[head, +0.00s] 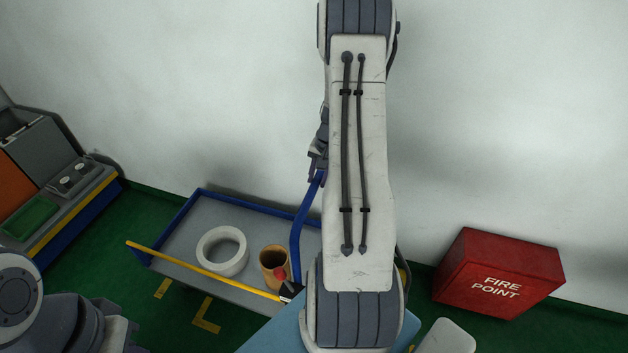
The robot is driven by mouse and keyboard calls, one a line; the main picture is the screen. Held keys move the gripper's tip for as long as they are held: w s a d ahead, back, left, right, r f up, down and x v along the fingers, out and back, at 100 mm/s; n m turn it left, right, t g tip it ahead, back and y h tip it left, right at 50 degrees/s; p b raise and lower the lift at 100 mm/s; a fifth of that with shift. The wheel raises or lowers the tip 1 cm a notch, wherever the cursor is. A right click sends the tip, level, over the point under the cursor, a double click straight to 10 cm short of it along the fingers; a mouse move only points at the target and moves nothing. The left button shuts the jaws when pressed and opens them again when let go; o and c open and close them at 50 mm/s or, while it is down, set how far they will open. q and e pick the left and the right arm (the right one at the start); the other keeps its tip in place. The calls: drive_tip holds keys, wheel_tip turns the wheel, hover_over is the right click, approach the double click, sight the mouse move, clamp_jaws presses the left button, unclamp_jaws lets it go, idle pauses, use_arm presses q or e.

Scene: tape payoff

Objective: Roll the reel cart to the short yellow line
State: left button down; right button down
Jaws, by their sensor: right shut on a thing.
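The reel cart (190,258) is a low grey tray with a blue rim, standing by the wall left of centre. A white ring-shaped reel (222,251) and a brown hollow core (273,266) sit on it. Its blue handle (301,222) rises at the right. My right gripper (318,168) is shut on the upper end of the handle, partly hidden by my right arm. A short yellow line (162,289) and a yellow corner mark (207,317) lie on the green floor in front of the cart. My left gripper (118,332) is at the lower left, its fingers unclear.
A thin yellow bar (190,265) crosses the cart's front side, with a small red part near its right end. A machine (65,205) with a blue and yellow base stands at left. A red fire point box (498,275) stands at right. The pale wall is close behind.

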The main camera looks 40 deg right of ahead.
drive_tip(key=shift+w+r, duration=0.1)
drive_tip(key=shift+w, duration=0.15)
drive_tip(key=c, duration=0.6)
unclamp_jaws()
wheel_tip(320, 180, up, 10)
drive_tip(key=s+b, duration=0.2)
drive_tip(key=shift+d, duration=0.4)
drive_tip(key=shift+r, duration=0.1)
